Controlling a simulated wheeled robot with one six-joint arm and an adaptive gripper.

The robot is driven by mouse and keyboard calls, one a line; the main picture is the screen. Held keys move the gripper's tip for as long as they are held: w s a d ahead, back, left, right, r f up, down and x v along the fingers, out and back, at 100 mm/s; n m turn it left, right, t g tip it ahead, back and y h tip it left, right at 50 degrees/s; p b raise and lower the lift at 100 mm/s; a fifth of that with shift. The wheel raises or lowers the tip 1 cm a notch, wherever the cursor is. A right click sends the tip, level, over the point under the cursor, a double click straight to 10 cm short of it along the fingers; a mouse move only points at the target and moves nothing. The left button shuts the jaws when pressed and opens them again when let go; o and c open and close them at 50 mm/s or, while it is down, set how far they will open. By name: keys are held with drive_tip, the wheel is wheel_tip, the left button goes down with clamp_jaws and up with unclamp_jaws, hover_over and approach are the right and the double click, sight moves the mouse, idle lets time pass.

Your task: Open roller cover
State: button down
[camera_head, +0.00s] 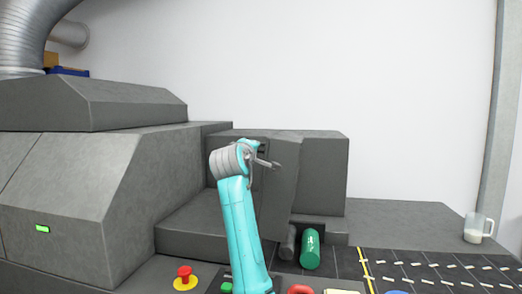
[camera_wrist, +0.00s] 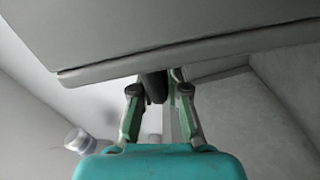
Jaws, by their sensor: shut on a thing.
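The roller cover (camera_head: 284,185) is a dark grey panel on the front of the grey machine. It stands steeply, slightly tilted, with its lower edge above the rollers. A green roller (camera_head: 310,249) and a dark grey roller (camera_head: 287,243) show beneath it. My gripper (camera_head: 268,161) is at the cover's upper left side. In the wrist view my gripper (camera_wrist: 157,93) is shut on a dark piece (camera_wrist: 152,84) at the edge of the grey cover panel (camera_wrist: 170,40), seemingly its handle. The fingers and the panel hide most of that piece.
A red button (camera_head: 185,277) on a yellow base and other controls line the front. The bulky machine housing (camera_head: 70,200) fills the left.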

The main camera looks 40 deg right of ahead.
drive_tip(key=shift+w, duration=0.1)
idle(0.3)
drive_tip(key=c, duration=1.2)
unclamp_jaws()
drive_tip(key=shift+a, duration=0.1)
drive_tip(key=v, duration=1.2)
